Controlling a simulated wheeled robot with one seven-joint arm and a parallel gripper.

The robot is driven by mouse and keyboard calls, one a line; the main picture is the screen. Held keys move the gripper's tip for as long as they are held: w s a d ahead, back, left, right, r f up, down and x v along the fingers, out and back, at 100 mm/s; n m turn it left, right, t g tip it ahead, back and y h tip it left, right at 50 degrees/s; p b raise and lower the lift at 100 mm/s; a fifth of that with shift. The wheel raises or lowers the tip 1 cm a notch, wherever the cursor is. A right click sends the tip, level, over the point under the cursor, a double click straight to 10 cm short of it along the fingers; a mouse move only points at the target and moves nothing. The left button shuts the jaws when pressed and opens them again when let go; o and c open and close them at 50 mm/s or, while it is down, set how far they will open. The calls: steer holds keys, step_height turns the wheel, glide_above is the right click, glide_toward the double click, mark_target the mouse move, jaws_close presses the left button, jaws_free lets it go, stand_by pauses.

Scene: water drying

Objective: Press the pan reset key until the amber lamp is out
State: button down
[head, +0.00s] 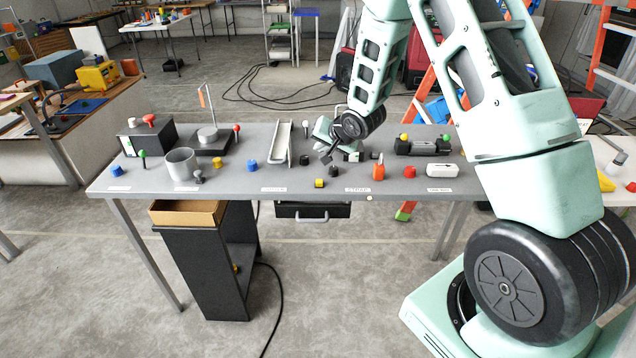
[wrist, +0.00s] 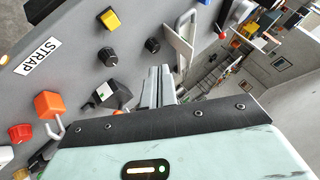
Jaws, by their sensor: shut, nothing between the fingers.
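An amber lamp (head: 369,198) sits on the table's front edge by the STRAP label (head: 357,190). In the wrist view its orange glow (wrist: 3,58) shows at the left edge, so it looks lit. I cannot tell which control is the pan reset key. My gripper (head: 327,158) is shut and empty, above the table's middle. Its fingers (wrist: 160,85) show no clear contact in the wrist view.
An orange block (head: 378,172) and a red knob (head: 409,172) are right of the gripper. A metal channel (head: 282,145) stands to its left, with a cup (head: 181,164) farther left. The grey table (head: 235,183) has bare patches along its front. A drawer (head: 312,211) hangs below.

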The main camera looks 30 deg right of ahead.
mark_target(321, 183)
steer(key=shift+f, duration=0.15)
step_height(321, 183, down, 8)
steer(key=b, duration=0.7)
steer(key=shift+f, duration=0.25)
steer(key=shift+f, duration=0.1)
stand_by(1.4)
steer(key=shift+f, duration=0.3)
steer(key=shift+f+b, duration=0.45)
steer(key=shift+b, duration=0.1)
stand_by(0.6)
steer(key=shift+r, duration=0.1)
steer(key=shift+r+p, duration=0.75)
steer(key=shift+r, duration=0.05)
